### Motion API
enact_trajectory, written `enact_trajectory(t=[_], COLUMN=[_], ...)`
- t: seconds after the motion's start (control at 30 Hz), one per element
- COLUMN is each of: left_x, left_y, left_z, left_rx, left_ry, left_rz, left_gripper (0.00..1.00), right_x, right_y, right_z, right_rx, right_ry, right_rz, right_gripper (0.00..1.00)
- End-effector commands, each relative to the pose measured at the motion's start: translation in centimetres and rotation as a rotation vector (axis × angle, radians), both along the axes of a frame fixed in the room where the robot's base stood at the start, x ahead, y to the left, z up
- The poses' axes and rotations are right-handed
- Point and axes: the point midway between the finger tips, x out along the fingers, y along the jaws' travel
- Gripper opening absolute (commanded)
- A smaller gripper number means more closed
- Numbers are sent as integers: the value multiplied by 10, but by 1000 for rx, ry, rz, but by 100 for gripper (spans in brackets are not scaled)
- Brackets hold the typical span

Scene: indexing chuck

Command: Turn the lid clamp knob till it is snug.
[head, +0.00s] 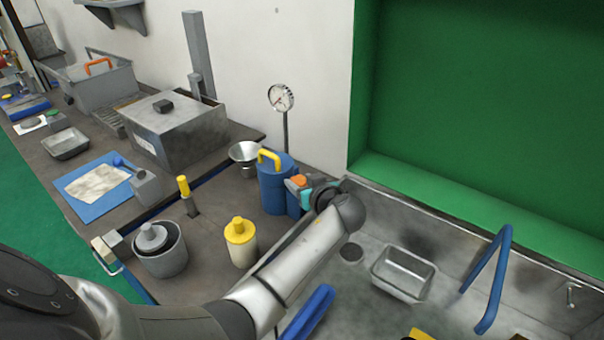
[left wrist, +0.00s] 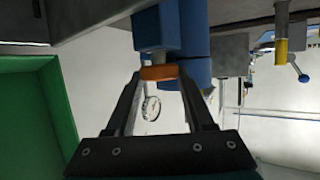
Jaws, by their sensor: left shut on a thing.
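The lid clamp knob is an orange disc (left wrist: 158,72) on a short grey stem, next to a blue block (left wrist: 155,30), in the left wrist view. In the head view the orange knob (head: 298,180) shows partly, beside the blue canister (head: 272,190) with a yellow handle (head: 268,157). My left gripper (left wrist: 159,78) is shut on the knob, one finger on each side of its rim. In the head view my left gripper (head: 308,195) is largely hidden by its own wrist. How tight the knob is cannot be seen. My right gripper is not in view.
A dial gauge (head: 281,98) stands behind the canister, a funnel (head: 244,152) to its left. A yellow-topped bottle (head: 240,243) and a grey pot (head: 160,250) stand near my forearm. At right are a metal sink with a tray (head: 403,273) and a blue tap (head: 488,280).

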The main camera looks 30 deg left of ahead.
Motion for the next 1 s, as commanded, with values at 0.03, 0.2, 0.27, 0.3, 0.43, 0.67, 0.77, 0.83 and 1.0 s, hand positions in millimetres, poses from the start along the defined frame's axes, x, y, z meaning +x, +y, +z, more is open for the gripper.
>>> enact_trajectory(t=[0.03,0.2,0.27,0.3,0.43,0.67,0.77,0.83,1.0], left_x=[-1,-2,-1,-1,-1,-1,-1,-1,-1], left_y=[1,1,1,1,1,1,1,1,1], left_z=[1,0,1,0,0,0,-1,-1,0], left_rx=[2,1,1,1,1,0,0,0,0], left_ry=[1,2,0,0,-1,0,0,0,0], left_rz=[-20,-77,-89,-95,-105,-106,-105,-105,-105], left_gripper=[0,0,0,0,0,0,0,61,80], right_x=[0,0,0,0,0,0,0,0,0], right_y=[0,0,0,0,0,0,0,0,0], right_z=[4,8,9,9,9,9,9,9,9], right_rx=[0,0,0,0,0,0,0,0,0], right_ry=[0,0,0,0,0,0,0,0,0], right_rz=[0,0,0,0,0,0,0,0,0], right_gripper=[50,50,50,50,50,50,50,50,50])
